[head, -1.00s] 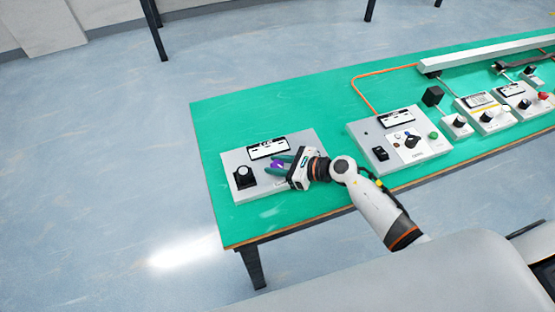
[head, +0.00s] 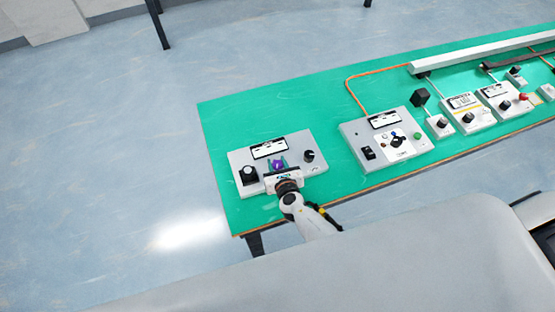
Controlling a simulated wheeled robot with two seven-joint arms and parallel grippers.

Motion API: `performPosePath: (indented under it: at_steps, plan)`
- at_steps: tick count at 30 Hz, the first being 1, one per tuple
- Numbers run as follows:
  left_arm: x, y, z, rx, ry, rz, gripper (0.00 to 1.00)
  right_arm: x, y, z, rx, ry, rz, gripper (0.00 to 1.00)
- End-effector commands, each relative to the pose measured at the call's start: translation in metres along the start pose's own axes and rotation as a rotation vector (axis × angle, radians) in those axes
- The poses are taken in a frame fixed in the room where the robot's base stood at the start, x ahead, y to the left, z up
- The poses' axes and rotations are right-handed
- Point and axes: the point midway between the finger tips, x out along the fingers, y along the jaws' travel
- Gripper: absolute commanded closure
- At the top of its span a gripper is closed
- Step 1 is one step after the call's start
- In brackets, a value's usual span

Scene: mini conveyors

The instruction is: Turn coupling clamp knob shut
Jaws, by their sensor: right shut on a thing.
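A grey panel box (head: 240,160) lies at the left end of the green table. A purple knob (head: 278,164) sits in the middle of this box, below a white label. I cannot read whether it is the coupling clamp knob. My right gripper (head: 279,167) reaches in from the front and is shut on the purple knob, one finger on each side. The gripper hides the knob's lower part, so its turn angle is hard to tell. My left gripper is not in view.
On the same box are a black knob with a pale top (head: 248,175) at left and a small black knob (head: 309,156) at right. A second grey box (head: 421,136) stands to the right. Several smaller units and a long white rail (head: 470,54) lie further right. Green tabletop (head: 225,120) is bare behind.

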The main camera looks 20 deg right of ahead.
Motion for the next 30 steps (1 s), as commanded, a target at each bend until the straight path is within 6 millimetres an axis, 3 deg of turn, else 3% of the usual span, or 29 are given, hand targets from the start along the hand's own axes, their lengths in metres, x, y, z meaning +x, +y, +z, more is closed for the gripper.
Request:
performPosePath:
  at_steps: [12,30]
  plan:
    - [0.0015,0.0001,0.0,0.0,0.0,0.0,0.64,0.0009,-0.0005,-0.0005,0.086,0.002,0.203,0.9]
    - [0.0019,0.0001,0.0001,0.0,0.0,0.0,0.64,0.0009,0.0001,-0.001,0.101,0.003,0.241,0.9]
